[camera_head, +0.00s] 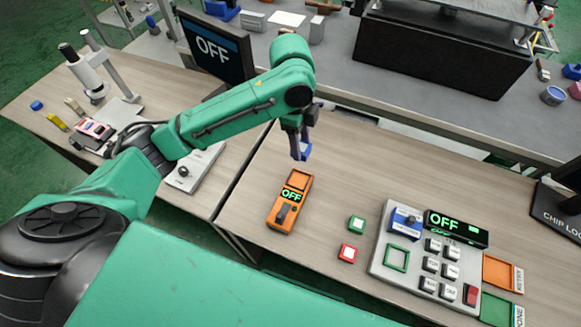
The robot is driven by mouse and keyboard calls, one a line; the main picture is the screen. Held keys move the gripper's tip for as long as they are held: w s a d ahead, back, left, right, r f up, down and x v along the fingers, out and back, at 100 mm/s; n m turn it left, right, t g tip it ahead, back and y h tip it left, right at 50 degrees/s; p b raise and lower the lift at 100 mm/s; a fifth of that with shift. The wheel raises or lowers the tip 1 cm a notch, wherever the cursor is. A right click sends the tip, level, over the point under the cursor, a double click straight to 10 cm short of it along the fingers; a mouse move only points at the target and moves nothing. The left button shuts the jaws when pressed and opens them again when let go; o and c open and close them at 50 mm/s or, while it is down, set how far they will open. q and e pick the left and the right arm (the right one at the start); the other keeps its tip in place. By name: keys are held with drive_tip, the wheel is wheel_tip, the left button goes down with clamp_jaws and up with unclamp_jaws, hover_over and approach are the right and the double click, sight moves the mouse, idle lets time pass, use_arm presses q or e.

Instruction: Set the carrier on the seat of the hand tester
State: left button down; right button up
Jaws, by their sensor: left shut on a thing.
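My left gripper (300,143) hangs above the table and is shut on a small blue piece (306,152), which looks like the carrier. The fingers hide part of this piece. The orange hand tester (290,203) lies on the wooden table below and slightly left of the gripper, apart from it. Its screen reads OFF and a dark knob or lever shows at its near end. My right gripper is not in view.
A grey button panel (385,268) with an OFF display (457,228) stands further right, beside orange (497,270) and green trays. A monitor (215,48) stands behind my arm.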

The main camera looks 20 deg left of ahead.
use_arm(q)
hover_over(299, 181)
wheel_tip(299, 181, down, 6)
drive_tip(key=f, duration=0.8)
drive_tip(key=shift+w+a+p, duration=0.1)
drive_tip(key=shift+a+p, duration=0.1)
drive_tip(key=shift+p, duration=0.15)
drive_tip(key=shift+f, duration=0.15)
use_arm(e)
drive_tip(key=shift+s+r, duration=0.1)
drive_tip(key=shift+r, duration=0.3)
use_arm(q)
drive_tip(key=shift+f, duration=0.15)
drive_tip(key=shift+c, duration=1.5)
unclamp_jaws()
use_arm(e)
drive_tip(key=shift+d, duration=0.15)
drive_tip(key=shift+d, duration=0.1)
